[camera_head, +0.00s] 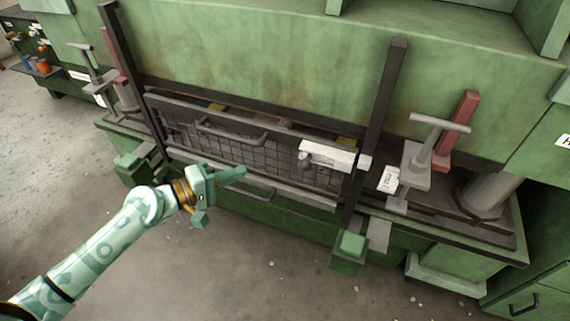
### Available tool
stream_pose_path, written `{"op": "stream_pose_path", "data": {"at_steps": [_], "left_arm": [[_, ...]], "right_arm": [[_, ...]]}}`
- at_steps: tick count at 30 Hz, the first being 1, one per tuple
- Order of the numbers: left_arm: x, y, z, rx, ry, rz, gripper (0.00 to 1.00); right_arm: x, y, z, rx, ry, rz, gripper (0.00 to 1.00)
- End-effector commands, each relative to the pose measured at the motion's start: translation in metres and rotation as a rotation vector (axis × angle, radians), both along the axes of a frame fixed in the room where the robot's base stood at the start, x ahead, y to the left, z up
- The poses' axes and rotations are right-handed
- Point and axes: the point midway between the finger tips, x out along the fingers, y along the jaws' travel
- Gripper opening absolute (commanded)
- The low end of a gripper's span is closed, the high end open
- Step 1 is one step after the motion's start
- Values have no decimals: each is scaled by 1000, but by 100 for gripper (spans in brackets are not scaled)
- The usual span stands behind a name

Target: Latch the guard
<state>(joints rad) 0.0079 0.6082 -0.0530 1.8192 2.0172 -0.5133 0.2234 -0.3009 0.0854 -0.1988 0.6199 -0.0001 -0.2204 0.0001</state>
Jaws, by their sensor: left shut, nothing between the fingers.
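The guard is a dark mesh panel (215,147) in a grey frame between two dark upright posts, on the front of the green machine. A grey bar handle (232,135) runs along its upper part. A pale block with a grey knob (330,154), possibly the latch, sits at the guard's right end, close to the right post (382,110). My left gripper (242,172) is shut and empty, its fingers pointing right. It shows in front of the lower middle of the mesh, left of the pale block; I cannot tell whether it touches the guard. My right gripper is out of view.
Grey T-handled clamps stand on both sides, the right one (418,160) beside a red lever (458,130). Green blocks jut out at the lower left (132,168) and lower right (349,252). A green cabinet (535,285) stands at right. The concrete floor in front is clear.

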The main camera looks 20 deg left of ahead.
Motion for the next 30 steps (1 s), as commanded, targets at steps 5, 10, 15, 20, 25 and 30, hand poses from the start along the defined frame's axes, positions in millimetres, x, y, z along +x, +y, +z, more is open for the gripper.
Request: {"op": "stream_pose_path", "data": {"at_steps": [5, 10, 15, 20, 25, 30], "left_arm": [[19, -13, -2, 0, -4, 0, 0], [49, -33, -7, -1, -3, 1, 0], [77, -54, -13, -1, -1, 1, 0], [82, -78, -16, -1, 0, 0, 0], [85, -91, -20, 0, 0, 1, 0], [85, -94, -21, 1, 0, 1, 0]], "right_arm": [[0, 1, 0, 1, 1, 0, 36], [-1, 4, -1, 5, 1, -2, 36], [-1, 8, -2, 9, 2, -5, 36], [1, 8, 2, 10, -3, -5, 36], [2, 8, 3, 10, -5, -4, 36], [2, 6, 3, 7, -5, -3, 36]]}}
